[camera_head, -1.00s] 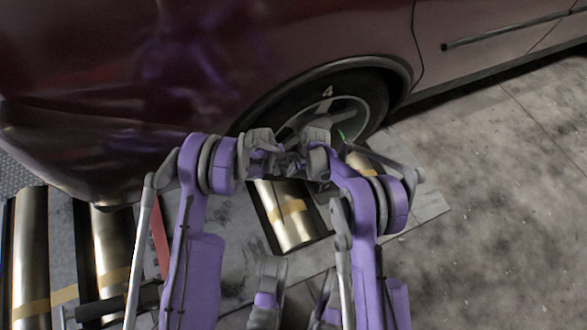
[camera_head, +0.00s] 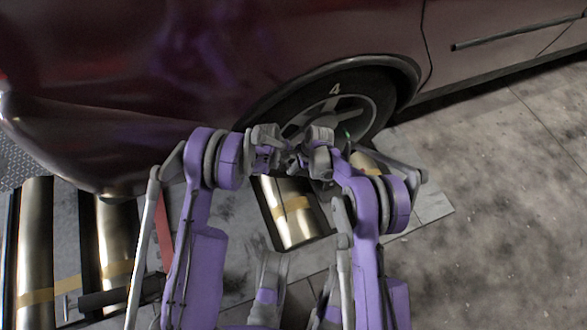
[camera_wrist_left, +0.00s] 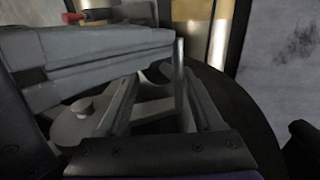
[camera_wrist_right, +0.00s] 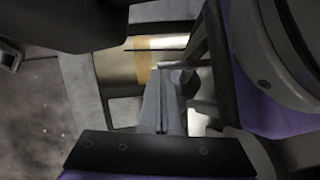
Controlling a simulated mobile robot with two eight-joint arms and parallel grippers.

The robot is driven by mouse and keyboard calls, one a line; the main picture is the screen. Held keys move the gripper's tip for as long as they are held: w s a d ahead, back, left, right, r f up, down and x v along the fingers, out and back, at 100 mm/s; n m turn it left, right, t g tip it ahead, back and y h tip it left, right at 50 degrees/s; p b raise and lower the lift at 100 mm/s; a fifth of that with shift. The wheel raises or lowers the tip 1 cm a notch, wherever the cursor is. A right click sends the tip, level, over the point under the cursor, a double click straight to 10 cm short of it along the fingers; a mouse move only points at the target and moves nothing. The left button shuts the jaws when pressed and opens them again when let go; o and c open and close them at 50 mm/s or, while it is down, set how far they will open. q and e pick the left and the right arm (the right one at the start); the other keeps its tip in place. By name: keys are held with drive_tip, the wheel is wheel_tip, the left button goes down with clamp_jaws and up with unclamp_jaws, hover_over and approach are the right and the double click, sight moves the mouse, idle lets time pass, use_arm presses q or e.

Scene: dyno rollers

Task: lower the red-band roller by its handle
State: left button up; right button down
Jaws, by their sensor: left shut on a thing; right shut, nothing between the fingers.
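My left gripper (camera_head: 270,146) and right gripper (camera_head: 312,150) are close together in front of the car wheel in the head view. In the left wrist view the left gripper (camera_wrist_left: 165,85) is shut on a thin upright grey bar (camera_wrist_left: 181,88), which looks like the handle. The right gripper (camera_wrist_right: 163,85) is shut and empty in the right wrist view, with a tan-banded roller (camera_wrist_right: 145,65) behind it. I cannot make out a red band on any roller. A small red piece (camera_wrist_left: 73,17) shows at the top left of the left wrist view.
The dark red car (camera_head: 150,70) and its wheel (camera_head: 345,112) stand just beyond the grippers. A brass roller with a tan band (camera_head: 293,220) lies below them. Two more rollers (camera_head: 35,240) (camera_head: 117,240) and a red strip (camera_head: 164,240) lie left. Bare floor (camera_head: 500,200) is at right.

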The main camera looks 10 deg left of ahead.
use_arm(q)
drive_tip(key=s+a+r+m+y, duration=0.1)
drive_tip(key=s+a+r, duration=0.15)
drive_tip(key=r, duration=0.45)
drive_tip(key=s+a+r+m+t+y, duration=0.1)
drive_tip(key=s+r+m, duration=0.1)
drive_tip(key=s+r, duration=0.35)
drive_tip(key=s+a+r+m, duration=0.1)
drive_tip(key=a+r, duration=0.1)
drive_tip(key=r, duration=0.7)
drive_tip(key=s+d+r+m, duration=0.1)
drive_tip(key=s+r, duration=0.1)
drive_tip(key=s, duration=0.5)
drive_tip(key=s+d+r+m, duration=0.1)
drive_tip(key=s+r, duration=0.2)
drive_tip(key=s, duration=0.5)
drive_tip(key=s+d+r+m+t+y, duration=0.1)
drive_tip(key=s+r, duration=0.2)
drive_tip(key=s, duration=0.4)
drive_tip(key=shift+s+d, duration=0.2)
drive_tip(key=shift+d, duration=0.05)
use_arm(e)
drive_tip(key=shift+s+a+f+h, duration=0.3)
drive_tip(key=shift+a+f, duration=0.1)
